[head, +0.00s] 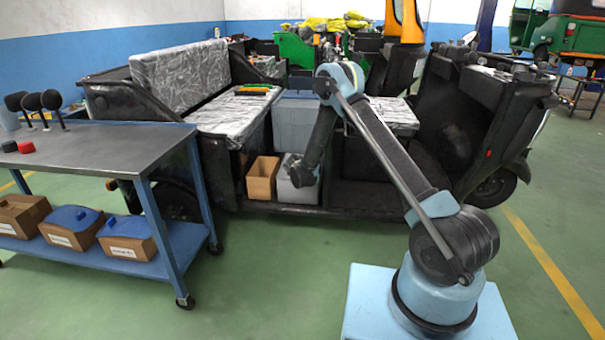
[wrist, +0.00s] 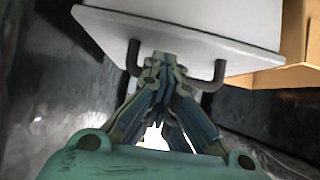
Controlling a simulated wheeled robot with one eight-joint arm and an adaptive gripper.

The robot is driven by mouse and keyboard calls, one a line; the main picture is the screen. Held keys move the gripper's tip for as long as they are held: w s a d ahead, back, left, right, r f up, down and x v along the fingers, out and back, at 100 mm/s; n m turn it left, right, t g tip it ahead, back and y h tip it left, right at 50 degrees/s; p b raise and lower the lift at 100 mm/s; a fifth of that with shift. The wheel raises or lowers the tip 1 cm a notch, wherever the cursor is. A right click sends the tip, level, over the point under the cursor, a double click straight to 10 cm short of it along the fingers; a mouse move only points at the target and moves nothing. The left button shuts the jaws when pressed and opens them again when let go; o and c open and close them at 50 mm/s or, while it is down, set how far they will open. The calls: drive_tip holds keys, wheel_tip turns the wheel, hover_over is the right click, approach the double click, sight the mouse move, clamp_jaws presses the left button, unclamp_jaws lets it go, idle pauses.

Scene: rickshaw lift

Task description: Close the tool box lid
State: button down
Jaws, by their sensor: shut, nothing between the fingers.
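A light grey box, which looks like the tool box (head: 285,191), sits low in the rickshaw's side opening. In the wrist view it shows as a pale box (wrist: 205,20) with a dark bent handle (wrist: 216,76) along its edge. My gripper (head: 302,176) is in front of this box. In the wrist view its fingertips (wrist: 163,60) are together, between the two ends of the handle, and hold nothing. They overlap the handle in the picture; I cannot tell if they touch it. I cannot make out the lid's position, as my arm partly covers the box.
An open cardboard box (head: 262,178) stands beside the tool box, and it also shows in the wrist view (wrist: 285,76). A larger grey bin (head: 296,122) stands just behind. A metal-topped trolley (head: 100,146) is at left.

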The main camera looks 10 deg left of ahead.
drive_tip(key=shift+a, duration=0.2)
drive_tip(key=shift+s+a+f, duration=0.1)
drive_tip(key=shift+s+a, duration=0.05)
drive_tip(key=shift+a, duration=0.05)
